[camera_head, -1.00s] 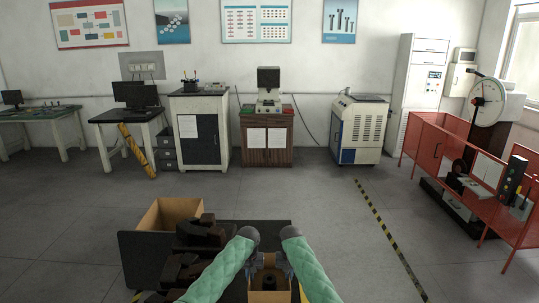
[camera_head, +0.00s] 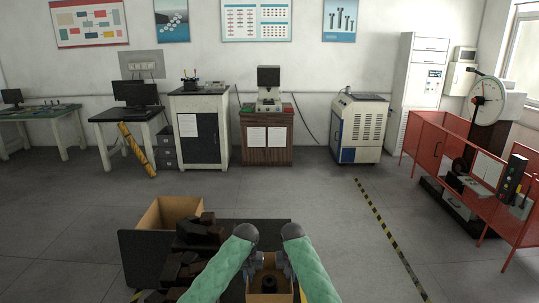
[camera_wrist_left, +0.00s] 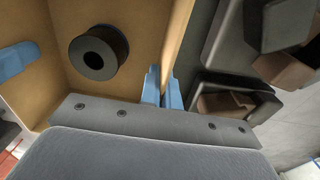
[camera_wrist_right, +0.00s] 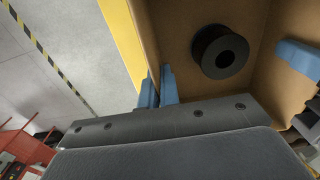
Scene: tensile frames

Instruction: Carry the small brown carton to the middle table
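The small brown carton (camera_head: 256,297) is at the bottom centre of the head view, open at the top, with a black ring-shaped roll (camera_head: 269,282) inside. The roll also shows in the left wrist view (camera_wrist_left: 98,53) and right wrist view (camera_wrist_right: 220,52). My left gripper (camera_wrist_left: 163,88) is shut on one side wall of the carton. My right gripper (camera_wrist_right: 158,86) is shut on the opposite wall. The carton's underside is hidden, so I cannot tell whether it is lifted. I cannot tell which table is the middle one.
A dark surface (camera_head: 145,255) left of the carton holds a larger open carton (camera_head: 168,214) and several dark blocks (camera_head: 198,232). Tables and cabinets line the back wall, including a wooden cabinet (camera_head: 267,140). A red fence (camera_head: 428,147) stands right. The middle floor is clear.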

